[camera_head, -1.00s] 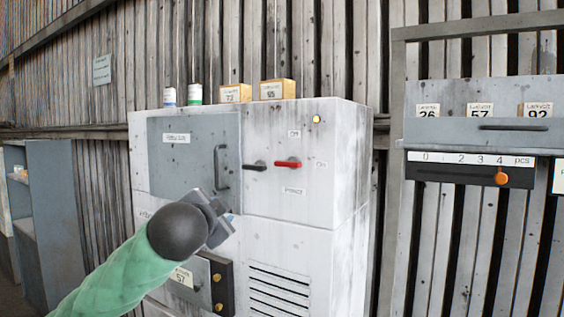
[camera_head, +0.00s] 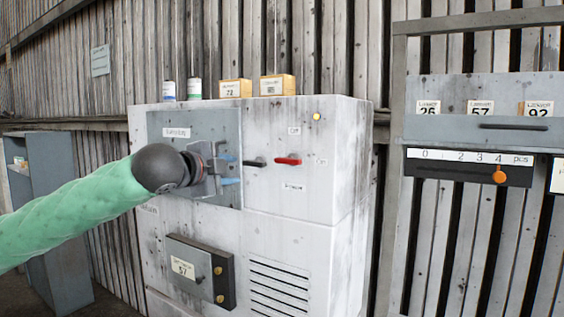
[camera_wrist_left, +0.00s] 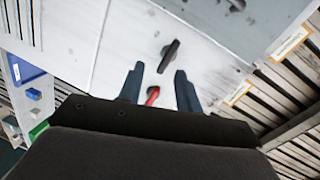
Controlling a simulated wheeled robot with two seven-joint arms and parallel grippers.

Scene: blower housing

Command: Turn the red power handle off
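The red power handle (camera_head: 288,161) sticks out sideways on the front of the white cabinet (camera_head: 290,200), between labels above, beside and below it. A black handle (camera_head: 254,162) is just left of it. My left gripper (camera_head: 232,170) is in front of the cabinet's grey door, left of both handles, with its fingers apart and empty. In the left wrist view the red handle (camera_wrist_left: 152,95) shows between the two fingertips (camera_wrist_left: 157,80), beyond them, and the black handle (camera_wrist_left: 169,52) lies farther up. My right gripper is not in view.
A yellow lamp (camera_head: 317,117) is above the red handle. A latched grey box (camera_head: 200,272) is on the cabinet below my left arm. Cans and yellow boxes (camera_head: 277,85) stand on top. A grey panel with an orange slider (camera_head: 499,175) is at right.

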